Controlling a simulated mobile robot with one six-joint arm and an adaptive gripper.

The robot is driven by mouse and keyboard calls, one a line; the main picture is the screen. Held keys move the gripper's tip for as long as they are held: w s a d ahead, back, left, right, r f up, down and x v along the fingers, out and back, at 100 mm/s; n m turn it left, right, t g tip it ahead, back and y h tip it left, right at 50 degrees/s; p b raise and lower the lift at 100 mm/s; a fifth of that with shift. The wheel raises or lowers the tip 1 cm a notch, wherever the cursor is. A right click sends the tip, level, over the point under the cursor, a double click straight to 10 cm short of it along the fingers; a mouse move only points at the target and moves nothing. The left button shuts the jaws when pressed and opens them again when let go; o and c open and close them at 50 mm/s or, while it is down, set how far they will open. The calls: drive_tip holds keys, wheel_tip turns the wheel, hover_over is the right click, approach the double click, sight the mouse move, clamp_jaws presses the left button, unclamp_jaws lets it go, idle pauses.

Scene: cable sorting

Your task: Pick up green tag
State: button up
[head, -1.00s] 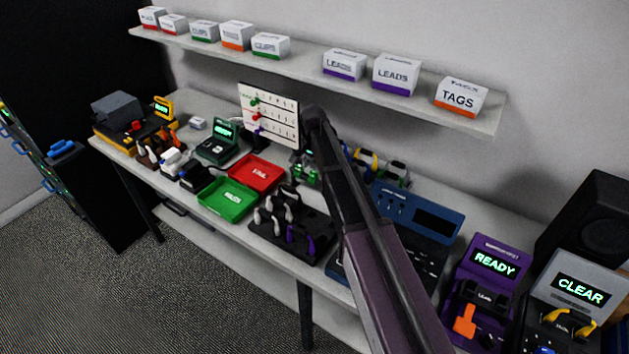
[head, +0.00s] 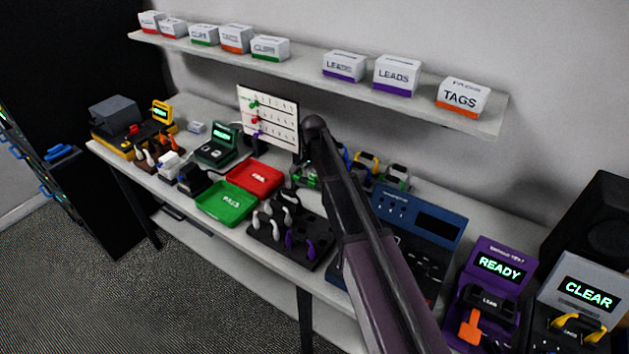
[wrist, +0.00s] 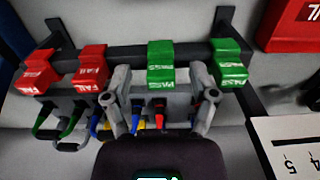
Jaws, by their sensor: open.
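In the wrist view, two green PASS tags hang on a dark rail; the nearer-to-centre green tag (wrist: 160,62) is just ahead of my gripper (wrist: 166,84), and the other green tag (wrist: 228,64) is to its right. My gripper is open and empty, with one finger on each side of the central green tag's lower end in the picture; I cannot tell whether they touch it. In the head view my arm hides the gripper and most of the rail.
Two red FAIL tags (wrist: 90,65) hang left of the green ones on the same dark rail (wrist: 125,54). Several cables hang below. A white numbered board (wrist: 293,145) is at the lower right, and a red tray (wrist: 294,22) at the upper right.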

sight(313, 175)
drive_tip(key=c, duration=0.9)
drive_tip(key=shift+r, duration=0.2)
wheel_tip(313, 175, up, 2)
drive_tip(key=p, duration=0.2)
drive_tip(key=shift+p, duration=0.3)
drive_tip(key=shift+r+p, duration=0.8)
drive_tip(key=shift+r, duration=0.1)
drive_tip(key=s, duration=1.6)
drive_tip(key=shift+d+r+p, duration=0.4)
drive_tip(key=shift+r, duration=0.15)
drive_tip(key=shift+r+p, duration=1.4)
drive_tip(key=shift+p, duration=0.15)
